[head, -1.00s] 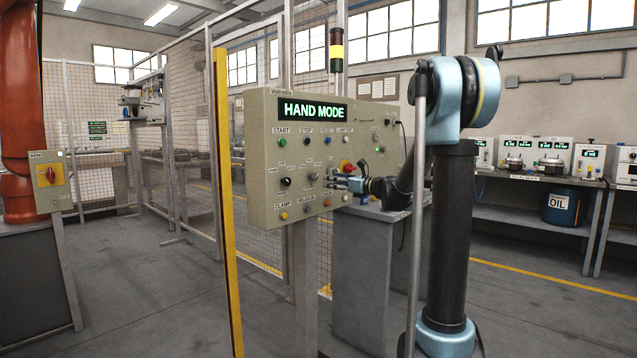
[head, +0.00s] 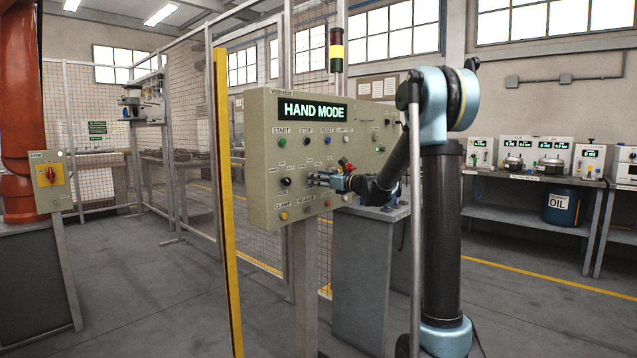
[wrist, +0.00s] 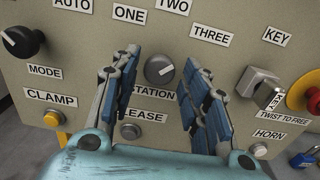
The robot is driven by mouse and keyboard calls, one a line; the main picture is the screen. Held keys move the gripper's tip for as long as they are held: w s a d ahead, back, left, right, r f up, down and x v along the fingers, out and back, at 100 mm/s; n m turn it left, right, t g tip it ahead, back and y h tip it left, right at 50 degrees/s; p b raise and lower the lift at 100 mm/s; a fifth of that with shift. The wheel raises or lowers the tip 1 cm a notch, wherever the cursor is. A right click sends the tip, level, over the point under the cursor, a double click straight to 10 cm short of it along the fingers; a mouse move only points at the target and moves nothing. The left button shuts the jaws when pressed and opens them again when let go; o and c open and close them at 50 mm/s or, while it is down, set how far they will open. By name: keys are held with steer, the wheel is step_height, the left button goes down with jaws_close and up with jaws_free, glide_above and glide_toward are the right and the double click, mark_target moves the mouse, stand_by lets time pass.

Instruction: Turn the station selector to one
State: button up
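The station selector (wrist: 160,69) is a round grey knob with a pale pointer line tilted up and to the right. The labels ONE (wrist: 129,14), TWO (wrist: 173,5) and THREE (wrist: 210,36) are arranged around its upper side. In the wrist view my gripper (wrist: 159,73) is open, with one finger on each side of the knob; I cannot tell whether they touch it. In the head view my gripper (head: 312,180) is close to the beige control panel (head: 262,150) and hides the knob. The panel display reads HAND MODE (head: 312,110).
The black mode knob (wrist: 21,42) is left of the selector. The key switch (wrist: 257,84) and red emergency button (wrist: 306,92) are right. The clamp button (wrist: 53,119), release button (wrist: 130,130) and horn button (wrist: 259,150) sit below. A yellow post (head: 228,200) stands left of the panel.

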steer(key=c, duration=0.6)
steer(key=shift+n, duration=0.4)
steer(key=n, duration=1.6)
steer(key=shift+d+n, duration=0.15)
steer(key=shift+n, duration=0.25)
